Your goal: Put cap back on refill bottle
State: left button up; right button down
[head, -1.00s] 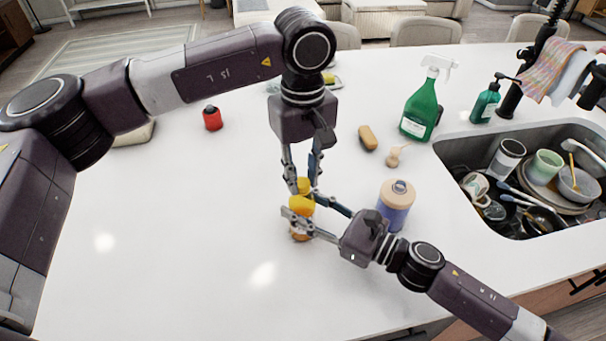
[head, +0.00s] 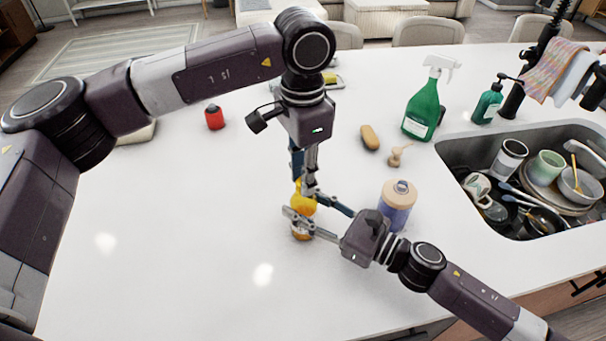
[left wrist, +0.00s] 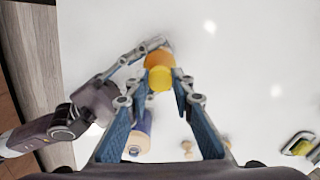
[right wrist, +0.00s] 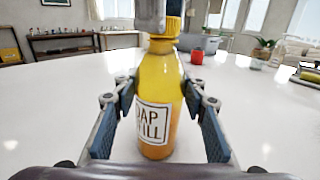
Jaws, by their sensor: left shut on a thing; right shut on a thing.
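The yellow refill bottle (right wrist: 155,85), with a white label, stands upright on the counter in the right wrist view. My right gripper (head: 301,211) is shut around its body. The yellow cap (right wrist: 170,27) sits at the bottle's neck, partly hidden by a finger of my left gripper. My left gripper (head: 308,190) points down from above and is shut on the cap. The left wrist view shows the cap (left wrist: 160,79) between the left fingertips, with the orange bottle body behind it. I cannot tell whether the cap is fully seated.
A purple bottle with a beige top (head: 397,205) stands close to my right gripper. A green spray bottle (head: 423,105), brush (head: 370,137) and red container (head: 214,117) stand farther back. The sink (head: 480,150) full of dishes is at right. The counter's left front is clear.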

dwell(0.3)
pick_arm(q)
jog(key=o, duration=0.7)
jog(key=shift+c, duration=0.2)
jog(key=shift+r, duration=2.3)
jog(key=shift+c, duration=0.4)
